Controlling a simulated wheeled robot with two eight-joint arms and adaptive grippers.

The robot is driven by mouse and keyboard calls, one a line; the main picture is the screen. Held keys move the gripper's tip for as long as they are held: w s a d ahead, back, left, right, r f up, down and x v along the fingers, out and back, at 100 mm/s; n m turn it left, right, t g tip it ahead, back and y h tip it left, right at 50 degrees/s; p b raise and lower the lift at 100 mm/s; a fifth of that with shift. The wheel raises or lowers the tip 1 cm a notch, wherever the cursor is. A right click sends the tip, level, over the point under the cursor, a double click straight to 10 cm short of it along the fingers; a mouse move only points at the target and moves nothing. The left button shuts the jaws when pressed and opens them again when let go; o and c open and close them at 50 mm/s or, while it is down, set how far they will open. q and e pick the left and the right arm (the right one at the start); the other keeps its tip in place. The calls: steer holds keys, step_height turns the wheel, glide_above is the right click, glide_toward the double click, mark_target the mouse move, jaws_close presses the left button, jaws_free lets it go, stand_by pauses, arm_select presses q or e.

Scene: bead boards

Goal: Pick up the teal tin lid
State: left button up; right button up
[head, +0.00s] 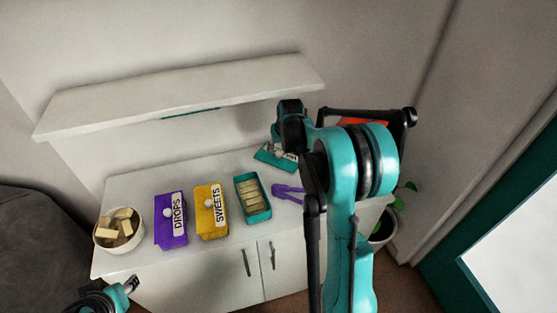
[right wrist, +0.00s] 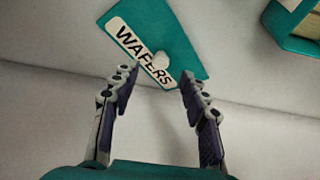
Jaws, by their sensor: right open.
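The teal tin lid (head: 268,155) lies on the white cabinet top near the back wall, partly hidden by my right arm in the head view. In the right wrist view the lid (right wrist: 178,40) carries a white label reading WAFERS and a pale knob. My right gripper (right wrist: 158,76) is open, its two fingertips at the lid's near edge with the knob between them in the picture; nothing is held. I cannot tell the height gap. The open teal tin (head: 257,212) holds pale wafers. My left gripper (head: 128,286) is at the lower left, its jaws unclear.
A purple DROPS box (head: 171,232), a yellow SWEETS box (head: 207,222) and a white bowl of pale blocks (head: 113,245) stand left of the tin. Purple tongs (head: 286,192) lie right of it. A shelf (head: 180,95) overhangs the back. A potted plant (head: 383,232) stands at right.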

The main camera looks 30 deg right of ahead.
mark_target(279, 154)
steer(key=b+x, duration=0.1)
steer(key=x, duration=0.3)
steer(key=shift+w+f, duration=0.1)
steer(key=shift+f, duration=0.1)
steer(key=shift+r, duration=0.15)
steer(key=shift+c, duration=0.6)
jaws_close()
